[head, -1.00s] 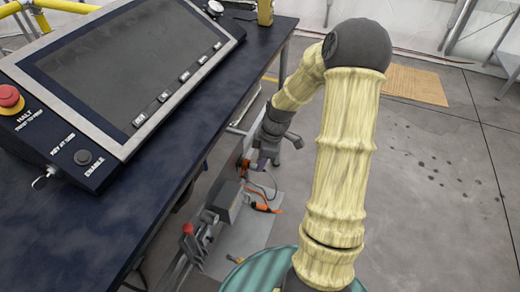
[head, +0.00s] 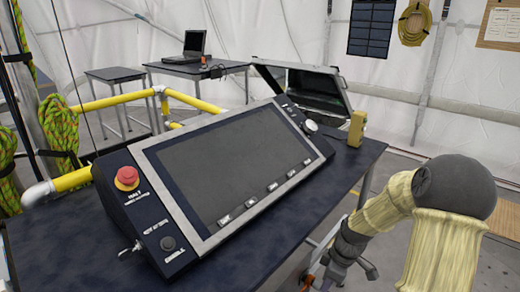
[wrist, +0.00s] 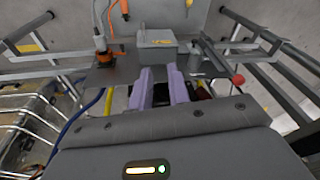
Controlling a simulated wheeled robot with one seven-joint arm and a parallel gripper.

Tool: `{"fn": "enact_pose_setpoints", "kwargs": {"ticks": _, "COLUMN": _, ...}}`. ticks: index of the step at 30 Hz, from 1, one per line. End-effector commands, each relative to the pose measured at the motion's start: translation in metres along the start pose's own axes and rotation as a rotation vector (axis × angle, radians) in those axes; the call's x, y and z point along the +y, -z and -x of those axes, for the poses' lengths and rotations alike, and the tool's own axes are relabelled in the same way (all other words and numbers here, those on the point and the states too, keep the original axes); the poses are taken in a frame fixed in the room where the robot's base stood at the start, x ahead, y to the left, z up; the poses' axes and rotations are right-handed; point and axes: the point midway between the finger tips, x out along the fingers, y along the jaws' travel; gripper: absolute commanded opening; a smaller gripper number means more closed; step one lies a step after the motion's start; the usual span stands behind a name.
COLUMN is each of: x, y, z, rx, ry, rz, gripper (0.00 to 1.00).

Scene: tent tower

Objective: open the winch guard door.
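In the wrist view my gripper (wrist: 163,75) has two purple-grey fingers with a gap between them, and I see nothing held. The fingers point at a grey lidded box (wrist: 157,52) on a metal plate; I cannot tell whether they touch it. Silver wire bars (wrist: 28,128) show at the left edge with a brownish object behind them. I cannot tell whether they belong to the winch guard. No door is clearly recognisable in either current view.
A console (head: 240,165) with a red stop button (head: 127,177) lies on the dark table (head: 310,215). Yellow rails (head: 110,102) stand behind it. Around the grey box are an orange-tipped cable fitting (wrist: 100,43), a red knob (wrist: 238,82) and metal bars (wrist: 50,75).

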Motion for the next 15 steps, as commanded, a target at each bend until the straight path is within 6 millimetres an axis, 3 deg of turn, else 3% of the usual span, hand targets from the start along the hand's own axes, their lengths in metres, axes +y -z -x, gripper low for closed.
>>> {"fn": "enact_pose_setpoints", "kwargs": {"ticks": 15, "x": -0.072, "y": 0.036, "z": 0.135, "rx": -0.071, "ry": -0.15, "rz": -0.424, "gripper": 0.18}}
